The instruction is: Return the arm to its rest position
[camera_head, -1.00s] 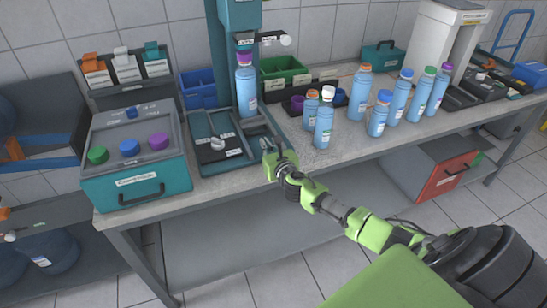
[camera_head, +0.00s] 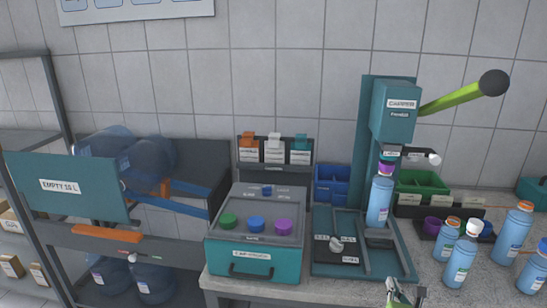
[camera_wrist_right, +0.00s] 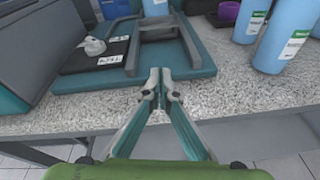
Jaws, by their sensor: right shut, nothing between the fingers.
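My right gripper (camera_head: 398,292) shows at the bottom edge of the head view, in front of the bench. In the right wrist view my right gripper (camera_wrist_right: 160,82) has its fingertips together, with nothing between them. It is at the front edge of the grey bench top (camera_wrist_right: 250,115), just in front of the teal base of the capping press. Most of the right arm is outside the head view. My left gripper is not in view.
The capper press (camera_head: 396,110) has a green lever with a black knob and holds a purple-capped blue bottle (camera_head: 380,198). A teal control box (camera_head: 255,262) stands to its left. Several blue bottles (camera_head: 461,260) stand to its right. A rack with large bottles (camera_head: 150,275) is at the left.

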